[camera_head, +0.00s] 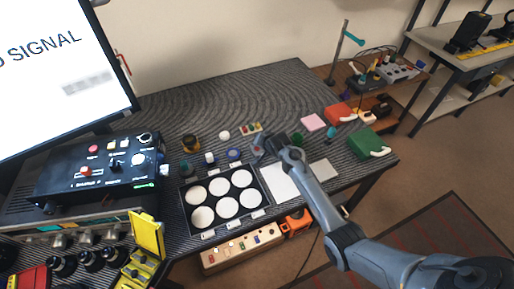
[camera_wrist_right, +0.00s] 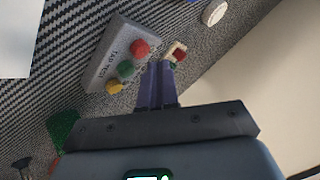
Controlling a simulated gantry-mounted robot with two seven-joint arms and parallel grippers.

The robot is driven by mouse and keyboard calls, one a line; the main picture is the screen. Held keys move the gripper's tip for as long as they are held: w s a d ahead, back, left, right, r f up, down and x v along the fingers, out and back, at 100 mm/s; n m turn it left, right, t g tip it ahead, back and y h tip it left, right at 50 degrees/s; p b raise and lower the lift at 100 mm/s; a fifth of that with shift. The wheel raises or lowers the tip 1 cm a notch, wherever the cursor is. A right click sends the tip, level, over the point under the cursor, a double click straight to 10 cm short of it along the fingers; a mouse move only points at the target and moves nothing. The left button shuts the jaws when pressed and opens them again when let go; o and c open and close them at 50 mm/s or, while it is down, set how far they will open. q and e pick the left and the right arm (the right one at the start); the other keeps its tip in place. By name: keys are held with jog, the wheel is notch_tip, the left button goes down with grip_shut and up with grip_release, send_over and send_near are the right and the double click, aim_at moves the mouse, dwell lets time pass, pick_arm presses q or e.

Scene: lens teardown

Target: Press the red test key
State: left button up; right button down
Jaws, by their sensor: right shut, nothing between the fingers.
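A grey key box (camera_wrist_right: 105,55) with lettering along it, partly legible as "TEST", shows in the right wrist view. It carries a red key (camera_wrist_right: 140,47), a green key (camera_wrist_right: 126,68) and a yellow key (camera_wrist_right: 115,87) in a row. My right gripper (camera_wrist_right: 159,66) is shut and empty, its fingertips just beside the red key; I cannot tell whether they touch the box. In the head view the right gripper (camera_head: 270,144) is over the mat, and the grey box (camera_head: 258,148) is partly hidden by it. My left gripper is not in view.
A cream block with coloured pieces (camera_head: 250,129) stands just beyond the gripper. A black tray (camera_head: 182,205) of white discs and a white sheet (camera_head: 278,187) lie nearer. A green piece (camera_head: 297,138) and a pink block (camera_head: 313,122) are to the right.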

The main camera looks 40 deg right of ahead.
aim_at(258, 149)
jog(key=shift+f, duration=0.85)
dwell(1.0)
jog(key=shift+r, duration=0.1)
jog(key=shift+r+p, duration=0.75)
jog(key=shift+p, duration=0.35)
notch_tip(258, 149, up, 5)
jog(key=p, duration=0.5)
dwell(0.5)
